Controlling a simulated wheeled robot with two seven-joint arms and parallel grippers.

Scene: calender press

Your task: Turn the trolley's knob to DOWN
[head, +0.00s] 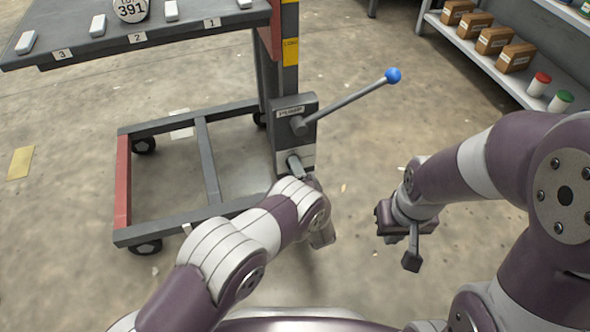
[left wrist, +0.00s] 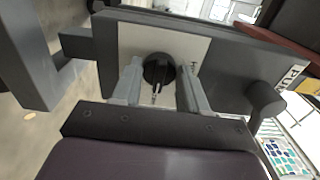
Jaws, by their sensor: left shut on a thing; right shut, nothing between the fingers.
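The trolley (head: 190,125) stands ahead on the left, with a dark grey pump box on its mast. The black round knob (left wrist: 159,69) sits on a pale plate (left wrist: 190,45) on this box in the left wrist view. My left gripper (left wrist: 158,88) is shut on the knob, one finger on each side. The knob's markings are not readable. My right gripper (head: 412,245) is shut and empty, off to the right, away from the trolley.
A pump lever (head: 345,99) with a blue ball end sticks out right from the box above my left gripper. The trolley's table (head: 110,40) holds white blocks and a round 391 sign. A shelf (head: 480,55) with boxes and jars stands at the upper right. Floor between is clear.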

